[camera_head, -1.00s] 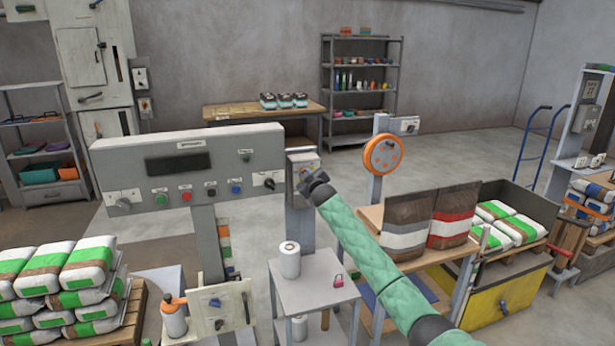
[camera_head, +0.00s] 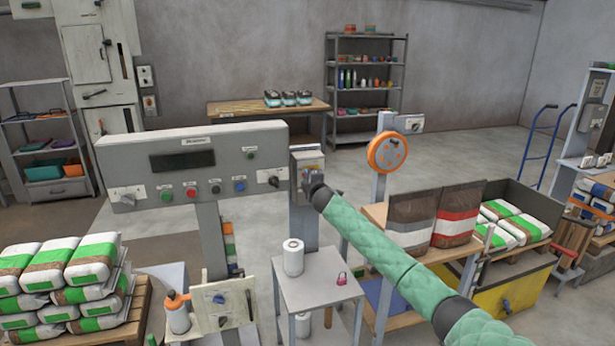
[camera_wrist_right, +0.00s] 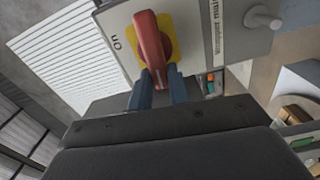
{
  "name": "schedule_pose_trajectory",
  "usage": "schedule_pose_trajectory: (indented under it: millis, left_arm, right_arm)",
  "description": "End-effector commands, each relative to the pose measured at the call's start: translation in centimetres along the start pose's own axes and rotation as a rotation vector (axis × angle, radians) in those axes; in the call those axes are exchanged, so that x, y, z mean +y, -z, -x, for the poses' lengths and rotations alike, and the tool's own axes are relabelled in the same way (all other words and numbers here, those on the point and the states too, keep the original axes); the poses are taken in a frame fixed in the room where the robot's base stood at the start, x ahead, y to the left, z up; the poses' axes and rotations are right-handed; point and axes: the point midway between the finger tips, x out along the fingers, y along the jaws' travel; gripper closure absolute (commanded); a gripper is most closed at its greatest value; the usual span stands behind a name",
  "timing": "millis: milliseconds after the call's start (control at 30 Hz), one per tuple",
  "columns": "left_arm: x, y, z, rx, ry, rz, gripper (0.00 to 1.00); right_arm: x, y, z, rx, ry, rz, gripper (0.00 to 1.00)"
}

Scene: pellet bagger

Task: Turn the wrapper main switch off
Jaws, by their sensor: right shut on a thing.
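The wrapper main switch has a red handle (camera_wrist_right: 152,42) on a yellow plate (camera_wrist_right: 133,58), on a grey box face in the right wrist view. An "ON" mark is left of the handle, and a "Wrapper main" label (camera_wrist_right: 216,28) is at the right. My right gripper (camera_wrist_right: 161,86) is shut on the near end of the handle, with its blue fingers either side. The handle runs up and down in that view, not towards "ON". In the head view my right gripper (camera_head: 313,183) is at the grey switch box (camera_head: 306,158) and hides the handle. My left gripper is out of view.
A grey control panel (camera_head: 215,160) with buttons and knobs stands close left of the switch box. A small table (camera_head: 318,283) with a white roll (camera_head: 293,257) and pink padlock (camera_head: 342,278) is below. An orange wheel (camera_head: 386,153) and bags (camera_head: 411,222) are to the right.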

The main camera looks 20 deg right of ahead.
Motion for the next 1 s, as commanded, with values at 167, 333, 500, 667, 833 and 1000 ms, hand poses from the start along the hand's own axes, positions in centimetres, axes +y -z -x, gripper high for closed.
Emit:
schedule_pose_trajectory:
  millis: [167,333,500,667,833,1000]
  left_arm:
    - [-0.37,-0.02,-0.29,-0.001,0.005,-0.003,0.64]
    - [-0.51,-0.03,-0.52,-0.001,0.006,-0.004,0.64]
    - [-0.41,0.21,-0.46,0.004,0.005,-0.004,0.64]
    - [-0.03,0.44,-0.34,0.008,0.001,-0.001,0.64]
    - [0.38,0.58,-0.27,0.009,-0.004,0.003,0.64]
    - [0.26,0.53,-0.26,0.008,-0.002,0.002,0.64]
  right_arm:
    - [-0.65,-0.55,0.03,-0.008,0.007,0.068,1.0]
    - [-0.67,-0.6,0.03,-0.008,0.007,0.099,1.0]
    - [-0.62,-0.65,0.02,-0.009,0.006,0.108,1.0]
    - [-0.56,-0.68,0.01,-0.009,0.005,0.108,1.0]
    - [-0.47,-0.71,0.0,-0.01,0.005,0.107,0.72]
    - [-0.34,-0.53,-0.01,-0.007,0.002,0.106,0.6]
